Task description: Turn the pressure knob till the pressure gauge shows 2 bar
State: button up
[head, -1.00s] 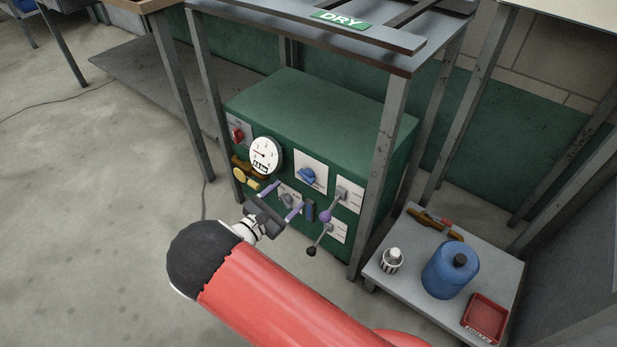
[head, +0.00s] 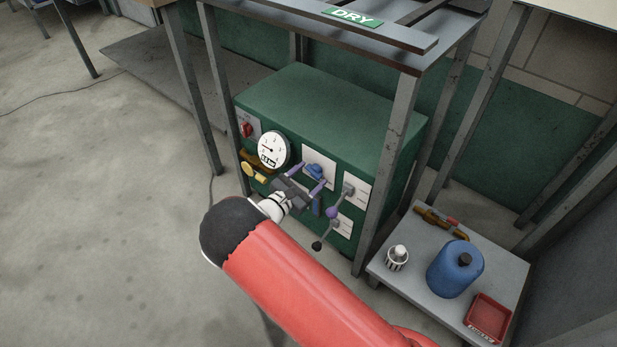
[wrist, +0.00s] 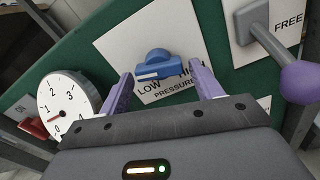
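The blue pressure knob (head: 315,171) is on a white plate on the green cabinet's front. In the wrist view the knob (wrist: 158,65) sits above "LOW", "HIGH" and "PRESSURE"; its white mark points left, toward LOW. The round white pressure gauge (head: 273,149) is left of it. In the wrist view the gauge (wrist: 68,105) has a red needle at the low end, below 2. My gripper (head: 306,179) is open and empty in front of the plate. Its purple fingers (wrist: 160,82) point at the knob, one to each side; I cannot tell whether they touch it.
A lever with a purple ball (head: 332,212) juts out right of my gripper, and a black-ended lever (head: 317,245) is below. A red knob (head: 247,130) and brass valve (head: 255,172) are left. A rack post (head: 387,170) stands right, beside a low table (head: 405,285).

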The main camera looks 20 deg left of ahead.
jog(key=c, duration=0.8)
jog(key=shift+f+m+b, duration=0.1)
jog(key=shift+m+b, duration=0.3)
jog(key=shift+b, duration=0.15)
jog(key=shift+w+a+r+m+b, duration=0.1)
jog(key=shift+a+r+m+b, duration=0.05)
jog(key=shift+m+b, duration=2.75)
jog(key=shift+a+r+m+b, duration=0.1)
jog(key=shift+m+b, duration=2.4)
jog(key=shift+b, duration=0.7)
jog(key=o, duration=1)
jog(key=shift+r, duration=0.1)
